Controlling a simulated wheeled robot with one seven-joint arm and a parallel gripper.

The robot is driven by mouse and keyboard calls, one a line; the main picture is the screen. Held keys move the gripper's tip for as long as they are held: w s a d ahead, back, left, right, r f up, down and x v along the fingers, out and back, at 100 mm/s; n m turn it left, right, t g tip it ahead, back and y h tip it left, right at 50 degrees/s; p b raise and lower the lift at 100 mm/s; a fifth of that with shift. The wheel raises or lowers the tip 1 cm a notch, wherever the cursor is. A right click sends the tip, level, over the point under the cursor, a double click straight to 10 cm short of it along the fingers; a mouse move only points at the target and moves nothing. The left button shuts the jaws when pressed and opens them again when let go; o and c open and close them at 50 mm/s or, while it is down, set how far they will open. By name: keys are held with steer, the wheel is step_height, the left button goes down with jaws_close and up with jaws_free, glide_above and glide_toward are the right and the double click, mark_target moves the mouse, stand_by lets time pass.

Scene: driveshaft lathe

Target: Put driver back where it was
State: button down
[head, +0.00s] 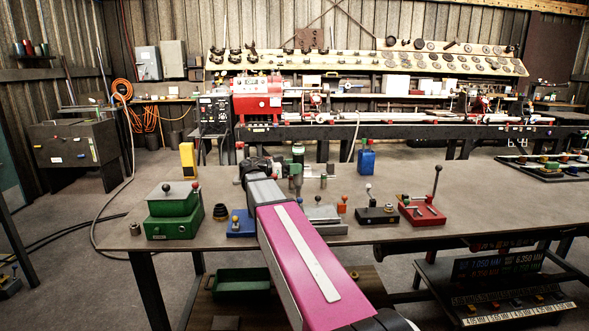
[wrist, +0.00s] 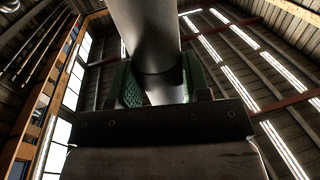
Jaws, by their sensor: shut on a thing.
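My gripper (head: 262,165) is at the far end of my magenta arm, above the middle of the workbench, and my own arm partly hides it. In the wrist view my gripper (wrist: 160,88) is shut on a smooth grey cylindrical thing (wrist: 145,30), between two green-padded fingers. It looks like the body of the driver, but its ends are out of view. In the head view a green and dark upright thing (head: 298,154) shows just right of my gripper; I cannot tell whether it is part of the held thing. Its lower part is among grey-green fixtures.
The workbench (head: 480,180) holds a green box (head: 173,213), a blue block (head: 241,225), a black fixture (head: 377,214), a red fixture (head: 422,211), a yellow device (head: 188,160) and a blue container (head: 366,159). A lathe (head: 257,99) stands behind.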

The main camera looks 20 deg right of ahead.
steer(key=shift+f, duration=0.35)
steer(key=c, duration=0.6)
jaws_free()
steer(key=shift+a, duration=0.15)
steer(key=a, duration=0.7)
steer(key=w+a, duration=0.1)
steer(key=a, duration=0.3)
steer(key=shift+a, duration=0.35)
